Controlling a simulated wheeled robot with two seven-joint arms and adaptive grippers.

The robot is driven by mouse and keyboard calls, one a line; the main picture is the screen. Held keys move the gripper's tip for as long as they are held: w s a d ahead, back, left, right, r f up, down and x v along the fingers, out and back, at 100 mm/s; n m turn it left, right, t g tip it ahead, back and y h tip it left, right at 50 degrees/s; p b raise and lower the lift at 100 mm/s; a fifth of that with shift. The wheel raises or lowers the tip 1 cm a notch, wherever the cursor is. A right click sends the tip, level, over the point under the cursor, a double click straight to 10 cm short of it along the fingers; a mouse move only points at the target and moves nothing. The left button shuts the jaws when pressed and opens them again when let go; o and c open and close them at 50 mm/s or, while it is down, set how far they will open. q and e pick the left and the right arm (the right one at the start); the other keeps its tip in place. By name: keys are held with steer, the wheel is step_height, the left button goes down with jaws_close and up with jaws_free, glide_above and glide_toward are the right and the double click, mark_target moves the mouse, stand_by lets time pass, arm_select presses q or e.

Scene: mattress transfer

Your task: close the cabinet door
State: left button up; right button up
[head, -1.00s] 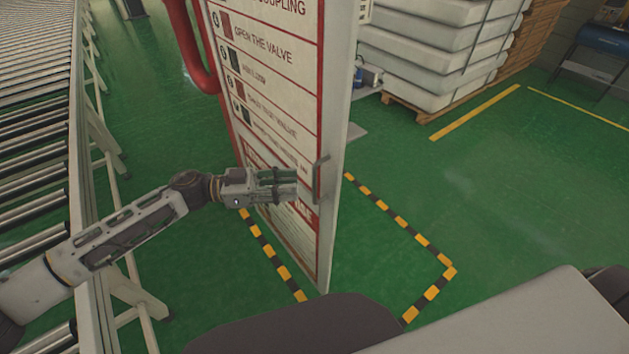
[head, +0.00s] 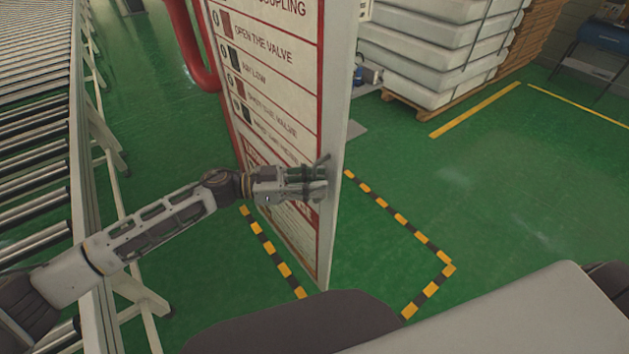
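The cabinet door (head: 283,70) is a tall white panel with a red border and printed instructions, standing ajar in the middle of the head view. Its handle (head: 323,160) is a small grey bar near the door's right edge, mostly hidden behind my fingers. My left gripper (head: 318,183) reaches in from the left and is at the handle, its two fingers apart one above the other. Whether they touch the handle I cannot tell. The cabinet body is not clearly seen. My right gripper is not in view.
A roller conveyor (head: 35,150) runs along the left. A red pipe (head: 190,45) stands behind the door. Yellow-black floor tape (head: 400,222) marks an area around the door's foot. Stacked white mattresses (head: 430,50) sit on a pallet at the back. The green floor at right is clear.

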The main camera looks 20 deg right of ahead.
arm_select(q)
jaws_close()
